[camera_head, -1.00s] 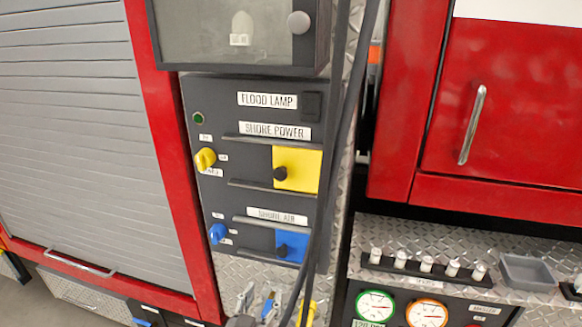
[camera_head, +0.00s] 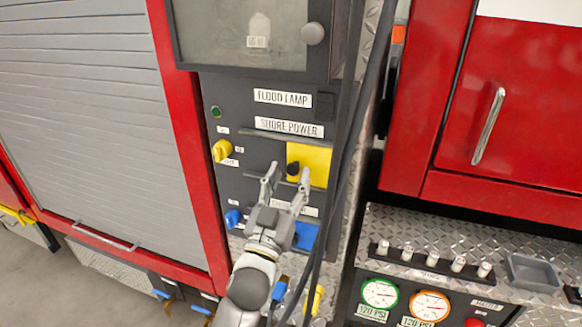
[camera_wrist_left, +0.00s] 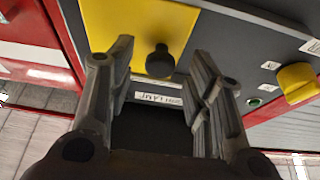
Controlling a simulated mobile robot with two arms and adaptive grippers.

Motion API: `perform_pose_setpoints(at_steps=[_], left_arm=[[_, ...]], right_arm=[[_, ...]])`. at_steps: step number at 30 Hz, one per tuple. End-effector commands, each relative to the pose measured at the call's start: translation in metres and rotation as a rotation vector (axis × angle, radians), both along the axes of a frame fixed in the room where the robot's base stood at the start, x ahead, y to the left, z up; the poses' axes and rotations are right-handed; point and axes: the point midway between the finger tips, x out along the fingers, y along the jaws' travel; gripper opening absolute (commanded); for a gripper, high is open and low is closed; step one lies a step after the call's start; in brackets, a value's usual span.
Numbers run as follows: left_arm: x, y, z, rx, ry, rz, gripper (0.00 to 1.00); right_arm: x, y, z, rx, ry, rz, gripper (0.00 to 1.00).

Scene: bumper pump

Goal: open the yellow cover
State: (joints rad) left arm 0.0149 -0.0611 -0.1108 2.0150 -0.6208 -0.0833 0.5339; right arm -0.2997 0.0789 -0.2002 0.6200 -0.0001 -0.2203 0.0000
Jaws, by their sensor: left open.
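The yellow cover (camera_head: 314,160) is a flat square panel with a black knob (camera_head: 293,169), under the "SHORE POWER" label on the grey panel. It lies at the right end of its rails. My left gripper (camera_head: 287,172) is open in front of the panel, its fingertips close to the knob and the cover's lower part. In the left wrist view the yellow cover (camera_wrist_left: 120,20) and its black knob (camera_wrist_left: 160,62) show between and beyond the open fingers (camera_wrist_left: 164,68). Nothing is held. Whether a finger touches the cover is unclear. My right gripper is not in view.
A yellow rotary switch (camera_head: 222,150) is left of the cover, with a blue switch (camera_head: 233,218) below. A blue cover (camera_head: 306,236) is partly hidden behind my gripper. A dark cable (camera_head: 345,150) hangs just right of the panel. A red cabinet (camera_head: 480,100) stands further right.

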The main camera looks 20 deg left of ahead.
Motion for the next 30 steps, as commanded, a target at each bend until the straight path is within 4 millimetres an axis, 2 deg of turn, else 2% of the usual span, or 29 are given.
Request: perform_pose_setpoints(at_steps=[5, 14, 25, 30], left_arm=[[0.0132, -0.0003, 0.006, -0.001, 0.0, 0.001, 0.47], [0.015, -0.0003, 0.0055, -0.001, 0.001, 0.001, 0.47], [0.0148, -0.0004, 0.0055, -0.001, 0.001, 0.001, 0.0], [0.0148, -0.0004, 0.0055, -0.001, 0.001, 0.0, 0.0]], right_arm=[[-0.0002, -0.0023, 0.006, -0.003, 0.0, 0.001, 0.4], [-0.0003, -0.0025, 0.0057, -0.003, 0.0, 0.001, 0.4], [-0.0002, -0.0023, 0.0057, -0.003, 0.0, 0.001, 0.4], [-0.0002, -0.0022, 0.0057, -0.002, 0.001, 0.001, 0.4]])
